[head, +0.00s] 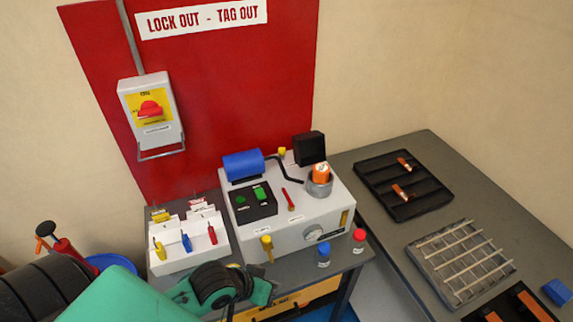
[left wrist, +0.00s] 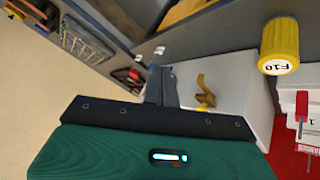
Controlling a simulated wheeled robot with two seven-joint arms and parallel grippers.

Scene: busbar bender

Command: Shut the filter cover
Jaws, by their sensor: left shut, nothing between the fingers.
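A black square plate (head: 310,149) stands upright at the back right of the white machine (head: 290,234); it looks like the filter cover, standing open. In front of it a grey round cup (head: 320,188) holds an orange cylinder (head: 321,171). My left gripper's fingers (left wrist: 160,85) show in the left wrist view, shut and empty. A yellow lever (left wrist: 205,92) on a white face lies just beyond them in the picture. In the head view my left arm reaches in low at the left, in front of the machine; its fingertips cannot be made out. My right gripper is not in view.
A white padlock rack (head: 188,243) stands left of the machine. A blue cylinder (head: 243,164) and black hose sit on the machine's top. A black tray (head: 402,184) and a wire rack (head: 461,264) lie on the right bench. A yellow cylinder (left wrist: 280,42) appears close in the left wrist view.

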